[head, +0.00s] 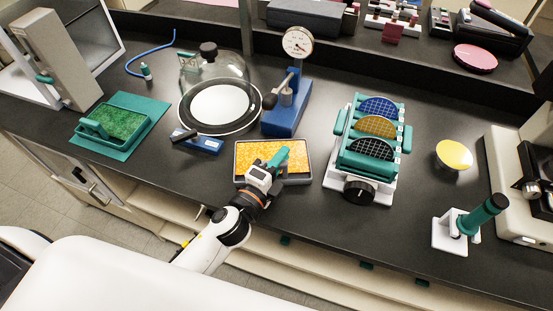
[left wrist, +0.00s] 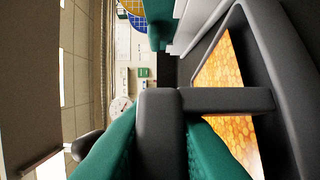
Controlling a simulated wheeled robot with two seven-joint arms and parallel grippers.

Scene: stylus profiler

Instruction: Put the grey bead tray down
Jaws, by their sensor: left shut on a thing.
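The grey bead tray (head: 298,181) is a shallow rectangular tray with orange-yellow beads, in front of the bell jar at the middle of the bench. My left gripper (head: 277,161), with green fingers, is over the tray and shut on its grey handle. In the left wrist view the green fingers (left wrist: 160,150) close around the handle bar (left wrist: 225,101), and the grey tray wall (left wrist: 272,45) and orange beads show at the right. The gripper hides part of the tray. I cannot tell whether its underside touches the bench. My right gripper is not in view.
A teal mat (head: 150,132) with a green bead tray (head: 110,124) lies at left. A bell jar base (head: 180,112), blue tool (head: 207,146) and blue dial-gauge stand (head: 287,118) are behind. A wafer rack (head: 340,180) stands at right. Bare bench lies around the tray's front.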

